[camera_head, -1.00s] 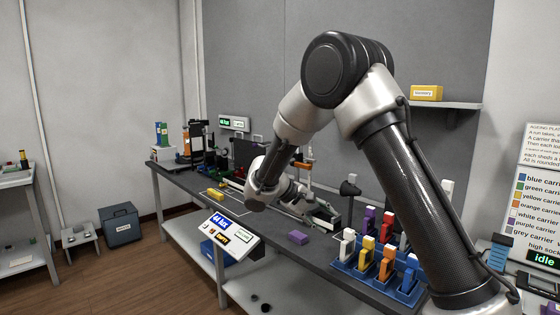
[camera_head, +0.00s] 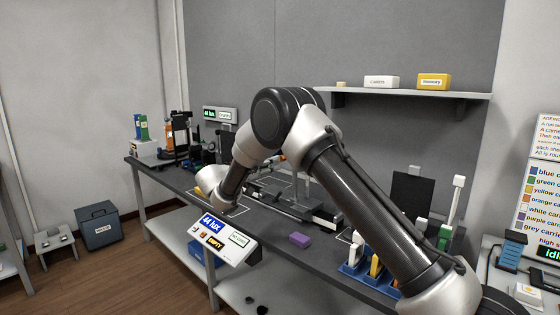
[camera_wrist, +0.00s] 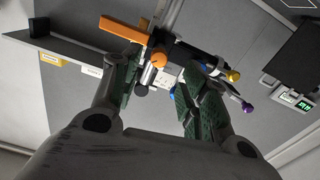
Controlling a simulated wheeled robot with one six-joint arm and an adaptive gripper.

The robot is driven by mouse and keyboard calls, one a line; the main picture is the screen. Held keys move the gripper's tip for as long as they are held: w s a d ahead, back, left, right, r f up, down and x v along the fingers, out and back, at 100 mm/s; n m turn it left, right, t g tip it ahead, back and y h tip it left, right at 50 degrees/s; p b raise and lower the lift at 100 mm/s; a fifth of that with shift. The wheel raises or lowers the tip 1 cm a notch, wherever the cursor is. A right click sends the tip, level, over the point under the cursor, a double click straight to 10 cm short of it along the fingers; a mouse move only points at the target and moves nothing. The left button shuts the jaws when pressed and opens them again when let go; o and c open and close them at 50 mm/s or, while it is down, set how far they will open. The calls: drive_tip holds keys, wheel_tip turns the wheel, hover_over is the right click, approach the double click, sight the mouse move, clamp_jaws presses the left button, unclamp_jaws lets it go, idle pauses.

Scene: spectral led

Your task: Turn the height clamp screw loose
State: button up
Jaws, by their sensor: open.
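My gripper (camera_wrist: 160,76) is open in the wrist view, its green-padded fingers on either side of a group of small knobs. An orange bar (camera_wrist: 122,30) crosses beyond the left finger, on or against a grey post. Close to the fingers are an orange round knob (camera_wrist: 159,59), a dark grey knob (camera_wrist: 140,91) and a blue knob (camera_wrist: 173,91), partly hidden. A yellow knob (camera_wrist: 233,75) and a purple knob (camera_wrist: 247,108) stick out to the right. I cannot tell which is the height clamp screw, or whether a finger touches any. In the head view my arm hides most of this setup.
The grey bench (camera_head: 270,238) carries a purple block (camera_head: 293,241) and a blue rack (camera_head: 352,270) of carriers. A lux display panel (camera_head: 225,238) stands at the front edge. A wall shelf (camera_head: 430,93) holds boxes.

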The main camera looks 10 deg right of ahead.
sight(281, 159)
drive_tip(key=x, duration=0.6)
drive_tip(key=shift+w+d, duration=0.1)
drive_tip(key=shift+d, duration=0.1)
clamp_jaws()
